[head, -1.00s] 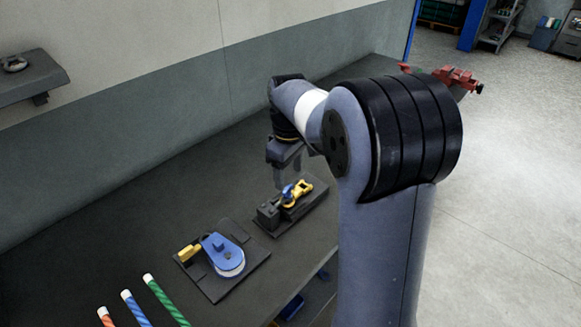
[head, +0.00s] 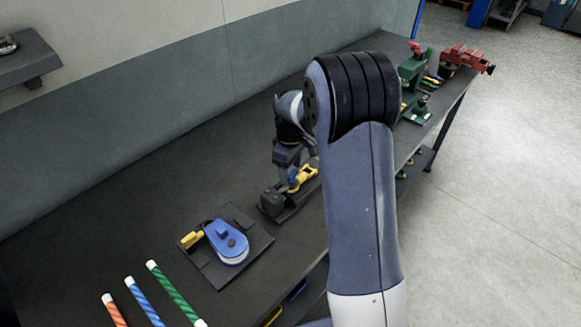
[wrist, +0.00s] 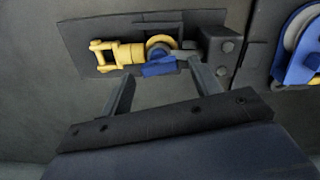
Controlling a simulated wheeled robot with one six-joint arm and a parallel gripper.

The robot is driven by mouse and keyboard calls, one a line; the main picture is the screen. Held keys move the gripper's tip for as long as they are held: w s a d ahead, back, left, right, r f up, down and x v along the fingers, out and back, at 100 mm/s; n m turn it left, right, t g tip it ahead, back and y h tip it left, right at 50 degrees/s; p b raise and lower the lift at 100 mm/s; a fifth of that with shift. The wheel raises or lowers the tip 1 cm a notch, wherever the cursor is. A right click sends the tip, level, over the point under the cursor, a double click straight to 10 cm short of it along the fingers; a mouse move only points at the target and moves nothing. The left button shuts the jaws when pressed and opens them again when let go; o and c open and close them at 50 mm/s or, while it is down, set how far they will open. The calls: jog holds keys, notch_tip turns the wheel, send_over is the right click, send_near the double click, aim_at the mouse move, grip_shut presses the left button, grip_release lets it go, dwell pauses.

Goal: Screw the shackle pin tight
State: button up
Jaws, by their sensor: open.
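A yellow shackle fitting (wrist: 125,54) with a ring on its right side lies on a dark fixture plate in the wrist view. It also shows in the head view (head: 300,177). A blue piece (wrist: 158,67), which looks like the head of the shackle pin, sits at the ring's near side. My gripper (wrist: 160,67) is open, with one finger on each side of the blue piece. I cannot tell whether either finger touches it.
A dark block (wrist: 221,52) stands close beside my right finger. A blue pulley block (head: 228,242) lies on another plate to the left. Striped ropes (head: 175,290) lie at the bench's front left. Green tools (head: 413,75) and a red vise (head: 467,58) stand at the far end.

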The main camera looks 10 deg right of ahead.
jog(key=shift+f, duration=0.4)
jog(key=shift+c, duration=0.3)
jog(key=c, duration=0.9)
jog(key=shift+m, duration=0.3)
jog(key=shift+c, duration=0.2)
